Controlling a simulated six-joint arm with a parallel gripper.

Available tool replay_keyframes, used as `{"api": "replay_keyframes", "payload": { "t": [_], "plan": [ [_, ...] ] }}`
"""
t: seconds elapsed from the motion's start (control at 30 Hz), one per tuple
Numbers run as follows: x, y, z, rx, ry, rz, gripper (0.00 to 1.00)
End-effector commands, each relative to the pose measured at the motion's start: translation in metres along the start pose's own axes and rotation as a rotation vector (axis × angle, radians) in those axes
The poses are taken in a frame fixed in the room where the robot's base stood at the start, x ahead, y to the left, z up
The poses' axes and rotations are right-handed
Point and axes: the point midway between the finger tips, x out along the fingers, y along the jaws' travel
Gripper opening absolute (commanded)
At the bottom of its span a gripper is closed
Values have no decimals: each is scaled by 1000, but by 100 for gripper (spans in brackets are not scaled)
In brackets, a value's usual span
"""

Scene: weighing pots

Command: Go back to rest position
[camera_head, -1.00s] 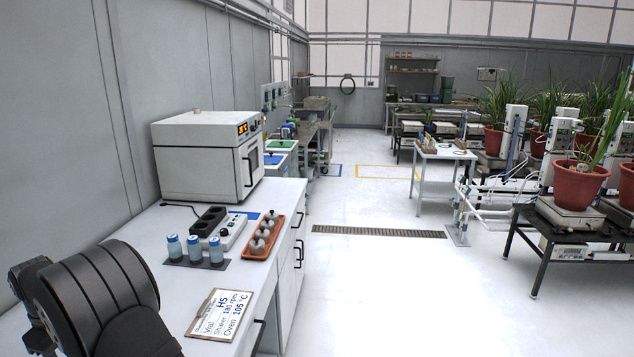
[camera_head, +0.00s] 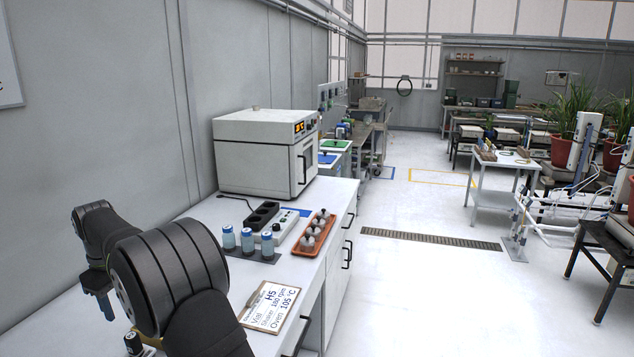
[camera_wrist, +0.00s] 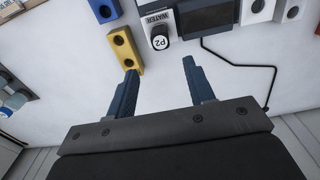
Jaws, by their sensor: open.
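My gripper (camera_wrist: 160,65) is open in the wrist view, its two blue fingers apart with nothing between them.
The white bench (camera_head: 188,213) carries an oven (camera_head: 265,153), blue-capped vials (camera_head: 246,240), an orange tray (camera_head: 305,249) and a clipboard (camera_head: 270,306). In the wrist view a black cable (camera_wrist: 272,85) lies on the right and a blue block (camera_wrist: 104,10) at the top.

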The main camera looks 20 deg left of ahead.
Motion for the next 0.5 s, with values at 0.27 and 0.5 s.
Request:
{"api": "replay_keyframes", "payload": {
  "t": [0.27, 0.5],
  "plan": [
    [64, -1, 2, 0, -12, -6, 49],
    [113, -1, 3, 0, -11, -5, 49]
  ]
}}
